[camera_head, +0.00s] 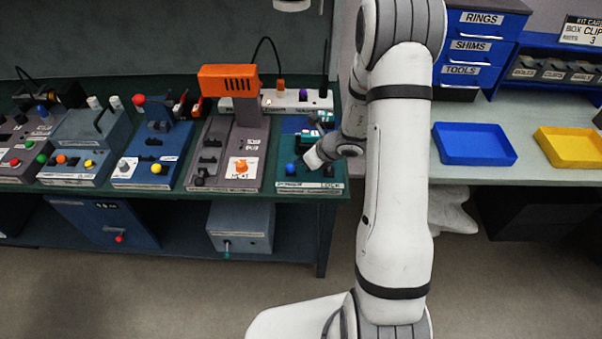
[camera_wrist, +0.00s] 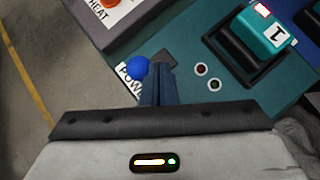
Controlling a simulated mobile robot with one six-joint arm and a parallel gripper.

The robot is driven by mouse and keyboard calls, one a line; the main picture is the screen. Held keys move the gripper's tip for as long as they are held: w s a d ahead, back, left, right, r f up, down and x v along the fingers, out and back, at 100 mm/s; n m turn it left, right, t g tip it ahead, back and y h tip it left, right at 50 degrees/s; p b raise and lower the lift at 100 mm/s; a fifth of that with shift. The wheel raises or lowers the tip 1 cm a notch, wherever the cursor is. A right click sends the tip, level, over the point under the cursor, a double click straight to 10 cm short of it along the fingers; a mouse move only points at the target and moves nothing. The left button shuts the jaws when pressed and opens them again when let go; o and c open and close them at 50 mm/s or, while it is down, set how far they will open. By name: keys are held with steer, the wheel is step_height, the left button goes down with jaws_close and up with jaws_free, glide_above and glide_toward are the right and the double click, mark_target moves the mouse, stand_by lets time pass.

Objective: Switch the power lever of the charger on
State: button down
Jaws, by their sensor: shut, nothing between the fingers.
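The charger (camera_head: 335,168) is a teal-based unit at the right end of the green bench, with "POWER" and "LOCK" labels on its front. Its power lever has a blue ball knob (camera_head: 290,169) near the left front corner. In the wrist view the blue knob (camera_wrist: 138,67) is beside the "POWER" label, which is partly covered. My gripper (camera_head: 311,160) is shut and empty, low over the charger just right of the knob. In the wrist view its fingertips (camera_wrist: 161,68) appear right beside the knob; I cannot tell whether they touch. The lever's shaft is mostly hidden.
A teal battery block (camera_wrist: 258,38) marked "1" sits in a dark holder on the charger. Left of the charger stands the heat unit (camera_head: 225,160) with an orange head and knob. Blue (camera_head: 475,160) and yellow (camera_head: 568,162) trays lie on the right table.

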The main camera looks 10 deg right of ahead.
steer(key=shift+r, duration=0.1)
steer(key=shift+r+p, duration=0.5)
steer(key=shift+r, duration=0.25)
steer(key=shift+s+d+f+b, duration=0.2)
steer(key=shift+s+d+b, duration=0.1)
steer(key=shift+s+d, duration=0.05)
steer(key=shift+s+d+f+b, duration=0.15)
steer(key=shift+s+d+b, duration=0.15)
steer(key=shift+s+d, duration=0.25)
steer(key=shift+s+d+f+b, duration=0.15)
steer(key=shift+s+d+b, duration=0.15)
steer(key=shift+s+d, duration=0.25)
steer(key=s+v, duration=0.2)
steer(key=v, duration=0.8)
steer(key=shift+a+f, duration=0.3)
steer(key=shift+f, duration=0.1)
